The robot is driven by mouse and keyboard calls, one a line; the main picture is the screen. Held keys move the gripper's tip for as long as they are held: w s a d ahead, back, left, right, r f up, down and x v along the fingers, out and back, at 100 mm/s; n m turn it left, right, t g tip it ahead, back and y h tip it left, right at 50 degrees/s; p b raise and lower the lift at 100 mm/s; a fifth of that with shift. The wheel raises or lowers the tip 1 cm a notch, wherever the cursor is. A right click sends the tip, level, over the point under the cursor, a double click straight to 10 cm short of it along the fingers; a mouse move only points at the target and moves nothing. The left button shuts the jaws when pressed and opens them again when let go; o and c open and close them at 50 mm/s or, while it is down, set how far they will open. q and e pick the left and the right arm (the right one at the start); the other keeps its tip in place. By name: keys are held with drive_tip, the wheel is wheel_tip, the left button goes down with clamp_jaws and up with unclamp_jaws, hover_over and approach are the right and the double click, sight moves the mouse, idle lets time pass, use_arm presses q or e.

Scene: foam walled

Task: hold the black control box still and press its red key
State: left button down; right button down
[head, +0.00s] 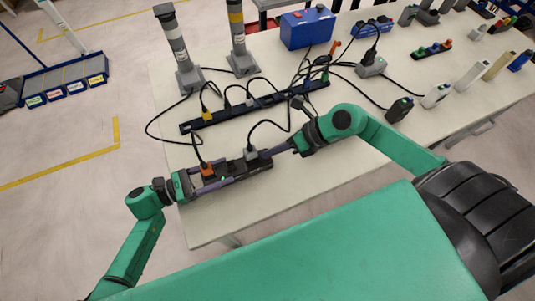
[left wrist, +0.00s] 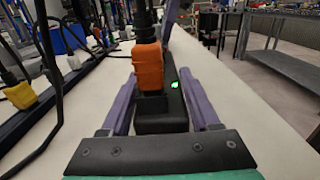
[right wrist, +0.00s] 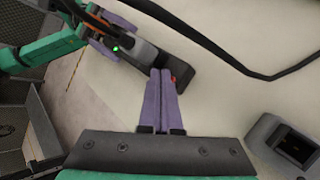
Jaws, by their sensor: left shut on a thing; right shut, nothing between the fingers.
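The black control box (head: 239,169) lies on the table near its front edge, with an orange plug (head: 207,170) and a grey plug (head: 251,155) in it. A green light (left wrist: 174,85) glows on it. My left gripper (head: 212,177) is shut on the box's left end, one purple finger along each side; the left wrist view shows this too (left wrist: 158,80). My right gripper (head: 270,152) is shut and empty at the box's right end. In the right wrist view its fingertips (right wrist: 161,72) lie over the box beside a small red key (right wrist: 173,79), partly hidden; contact cannot be told.
A long black strip (head: 225,116) with cabled plugs lies behind the box. Black cables loop close around the box. Two grey posts (head: 180,52) and a blue case (head: 307,28) stand farther back. Bare tabletop (head: 215,215) is in front.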

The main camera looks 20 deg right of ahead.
drive_tip(key=shift+f, duration=0.35)
idle(0.4)
drive_tip(key=shift+r, duration=0.9)
drive_tip(key=shift+r, duration=0.1)
drive_tip(key=shift+r, duration=2.45)
use_arm(q)
drive_tip(key=shift+c, duration=0.2)
unclamp_jaws()
